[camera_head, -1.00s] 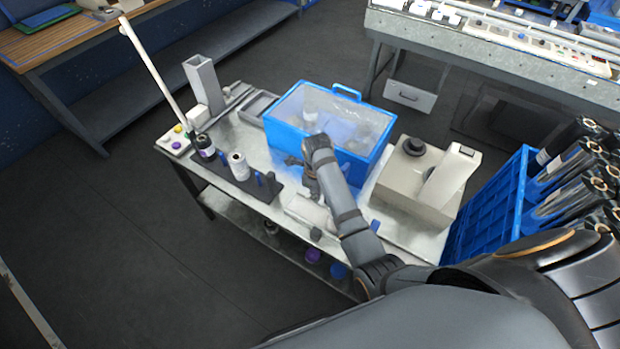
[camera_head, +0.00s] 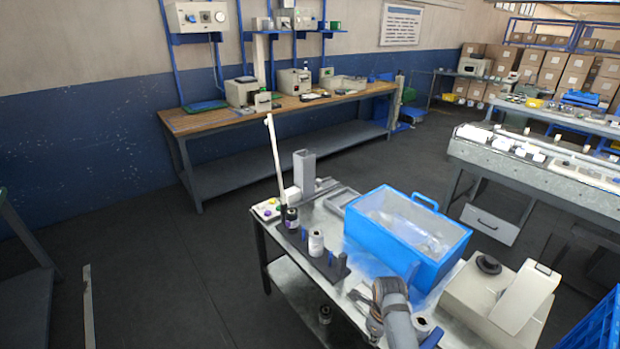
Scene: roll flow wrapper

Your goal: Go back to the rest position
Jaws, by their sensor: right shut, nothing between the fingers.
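My right gripper (camera_head: 366,298) is low in the head view, over the front part of the small metal worktable (camera_head: 282,268). It is shut and empty, just in front of the blue-framed clear box (camera_head: 375,232). My right forearm comes up from the bottom edge beside it. My left gripper is not in view.
Left of the gripper, a dark holder carries a white roll (camera_head: 316,242) and a dark roll (camera_head: 292,219). A beige machine (camera_head: 478,292) stands right. Open floor (camera_head: 150,285) lies left; a wooden workbench (camera_head: 300,105) stands behind.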

